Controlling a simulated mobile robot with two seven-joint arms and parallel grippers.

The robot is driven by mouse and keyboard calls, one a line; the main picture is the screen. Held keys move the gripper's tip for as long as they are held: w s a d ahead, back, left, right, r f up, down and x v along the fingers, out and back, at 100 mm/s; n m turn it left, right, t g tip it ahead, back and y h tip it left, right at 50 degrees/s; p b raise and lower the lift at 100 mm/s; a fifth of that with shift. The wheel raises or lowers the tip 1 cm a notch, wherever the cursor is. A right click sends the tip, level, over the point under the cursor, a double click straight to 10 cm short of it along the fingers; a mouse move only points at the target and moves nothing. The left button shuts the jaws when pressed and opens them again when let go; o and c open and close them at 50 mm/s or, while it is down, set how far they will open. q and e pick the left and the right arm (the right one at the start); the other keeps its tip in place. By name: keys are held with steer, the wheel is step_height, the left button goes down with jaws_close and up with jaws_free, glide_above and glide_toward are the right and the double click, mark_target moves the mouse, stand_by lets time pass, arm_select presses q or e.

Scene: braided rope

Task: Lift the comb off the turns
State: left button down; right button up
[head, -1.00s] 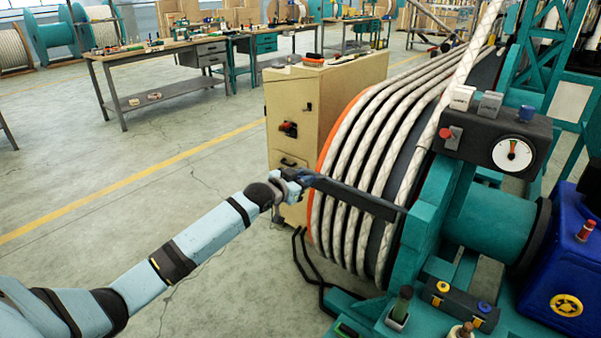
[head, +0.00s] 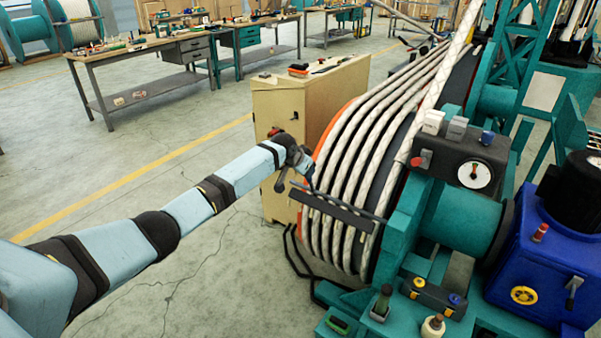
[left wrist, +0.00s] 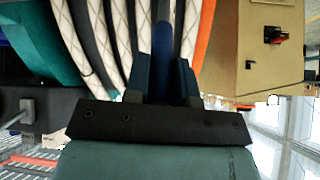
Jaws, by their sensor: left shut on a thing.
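The comb (head: 338,212) is a long dark bar lying crosswise in front of the white rope turns (head: 345,160) on the drum. A thinner dark bar runs just above it, with a narrow gap between; I cannot tell if they are one piece. My left gripper (head: 309,182) is at the left end of these bars, reaching down from above. In the left wrist view its two fingers (left wrist: 161,85) are shut around a dark blue upright piece (left wrist: 163,48), which looks like the comb's handle. Any comb teeth are hidden. My right gripper is out of view.
The drum's teal frame (head: 405,220) stands close to the comb's right end. A control box with a gauge (head: 473,173) is above it. A beige cabinet (head: 275,110) stands behind my left gripper. The floor to the left is open.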

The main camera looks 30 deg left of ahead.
arm_select(q)
steer(key=shift+w+r+g, duration=0.15)
steer(key=shift+w+g, duration=0.25)
steer(key=c, duration=1.2)
jaws_free()
steer(key=shift+o, duration=1.2)
steer(key=shift+w, duration=0.15)
steer(key=b+v, duration=0.1)
steer(key=v, duration=1.2)
steer(key=shift+s+r, duration=0.2)
steer(key=shift+r, duration=0.15)
